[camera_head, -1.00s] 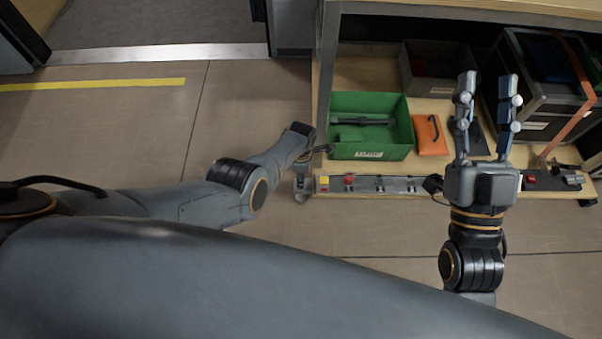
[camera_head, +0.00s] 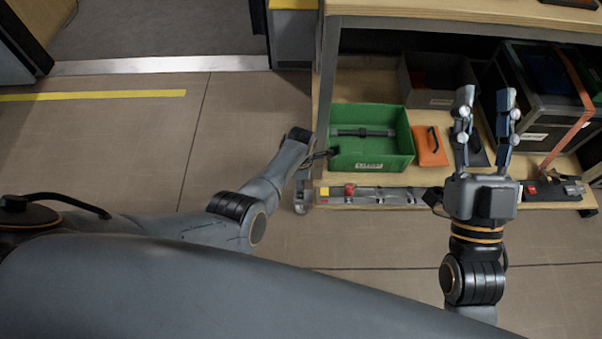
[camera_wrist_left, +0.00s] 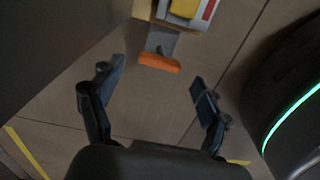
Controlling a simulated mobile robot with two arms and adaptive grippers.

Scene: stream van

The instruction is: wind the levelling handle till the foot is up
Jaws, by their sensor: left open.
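An orange handle (camera_wrist_left: 160,63) on a grey bracket shows in the left wrist view, beyond and between the fingertips; I take it for the levelling handle. My left gripper (camera_wrist_left: 152,82) is open and empty, with a gap to the handle. In the head view my left gripper (camera_head: 326,156) is mostly hidden by its own wrist, beside the front left post of the bench. A grey foot (camera_head: 302,204) shows low at that post; I cannot tell its height off the floor. My right gripper (camera_head: 485,103) is open and empty, in front of the lower shelf.
The lower shelf holds a green crate (camera_head: 405,160), an orange pouch (camera_head: 430,148) and a black case (camera_head: 535,92). A strip (camera_head: 385,196) with yellow and red buttons runs along its front edge. The floor (camera_head: 130,150) on the left is clear.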

